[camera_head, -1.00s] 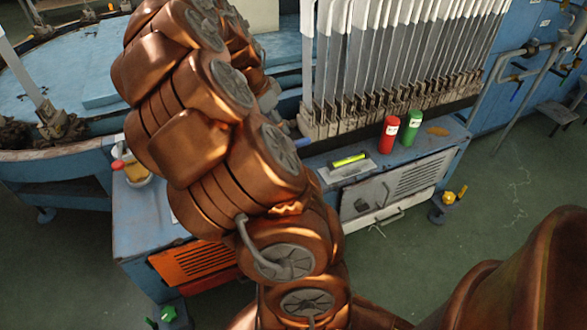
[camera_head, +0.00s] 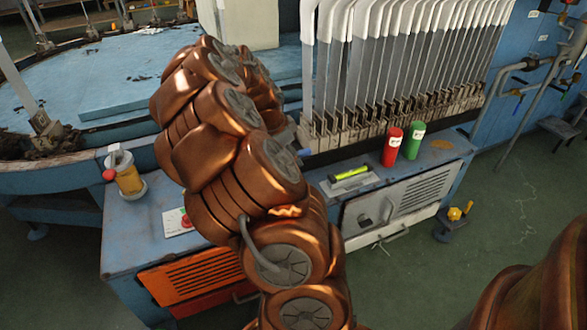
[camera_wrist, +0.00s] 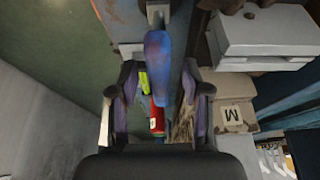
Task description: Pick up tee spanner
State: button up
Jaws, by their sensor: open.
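A blue handle with reddish worn patches (camera_wrist: 158,55) stands out in the wrist view, near the upper middle. It looks like the tee spanner, but its full shape and any crossbar are not clear. A grey metal piece adjoins its upper end. My gripper (camera_wrist: 159,82) is open, with its dark, purple-padded fingers to the left and right of the handle's lower part. I cannot tell whether either finger touches it. In the head view my copper-coloured arm hides the gripper, and I cannot make out the spanner there.
A blue bench (camera_head: 130,238) carries a red can (camera_head: 392,147), a green can (camera_head: 413,141), a yellow-green object (camera_head: 350,174) and an amber jar (camera_head: 127,178). A row of upright sock boards (camera_head: 400,70) stands behind. Pale boxes (camera_wrist: 235,115) are at right in the wrist view.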

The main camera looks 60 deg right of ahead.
jog(key=shift+s+d+f, duration=0.1)
jog(key=shift+d+f, duration=0.1)
jog(key=shift+f, duration=0.3)
jog(key=shift+c, duration=0.2)
grip_shut()
